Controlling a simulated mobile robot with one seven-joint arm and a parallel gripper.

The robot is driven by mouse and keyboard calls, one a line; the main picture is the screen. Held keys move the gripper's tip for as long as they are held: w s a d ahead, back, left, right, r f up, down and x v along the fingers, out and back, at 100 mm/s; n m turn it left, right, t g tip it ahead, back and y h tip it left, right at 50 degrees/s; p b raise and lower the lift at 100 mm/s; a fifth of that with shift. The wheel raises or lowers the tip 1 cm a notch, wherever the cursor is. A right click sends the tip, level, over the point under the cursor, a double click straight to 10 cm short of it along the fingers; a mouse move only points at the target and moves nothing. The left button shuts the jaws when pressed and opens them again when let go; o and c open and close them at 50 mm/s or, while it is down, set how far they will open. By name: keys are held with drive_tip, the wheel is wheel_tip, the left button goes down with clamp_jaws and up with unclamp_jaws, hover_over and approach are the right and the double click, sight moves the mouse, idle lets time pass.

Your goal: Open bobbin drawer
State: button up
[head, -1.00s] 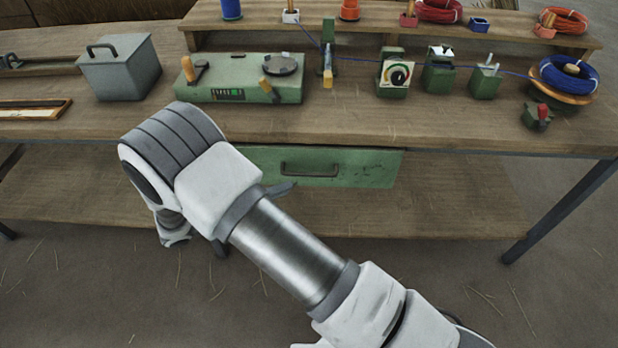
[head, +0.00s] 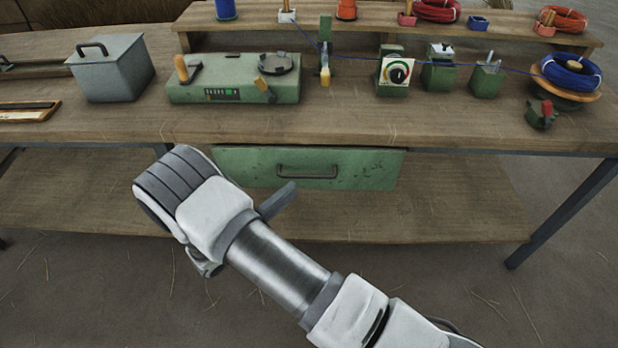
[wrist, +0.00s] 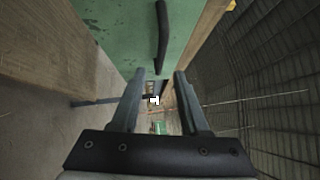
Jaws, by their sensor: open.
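The bobbin drawer has a green front (head: 240,168) under the bench top, and it looks closed. Its dark bar handle (head: 307,172) runs across the middle of the front. In the head view my arm reaches in from the lower right, and one grey finger shows just below the drawer's lower left part. In the wrist view my gripper (wrist: 158,75) is open and empty. The drawer front (wrist: 115,35) and the handle (wrist: 162,38) are beyond the fingertips there. The handle lies roughly in line with the gap, apart from both fingers.
The wooden bench top (head: 330,125) overhangs the drawer. A lower shelf (head: 430,210) runs beneath it. A green winding machine (head: 235,90), a grey lidded box (head: 110,68) and a blue wire coil (head: 570,75) stand on top. The floor in front is clear.

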sight(309, 175)
drive_tip(key=b+x, duration=0.1)
drive_tip(key=x, duration=0.6)
drive_tip(key=shift+w+d, duration=0.15)
drive_tip(key=shift+d, duration=0.05)
clamp_jaws()
idle(1.1)
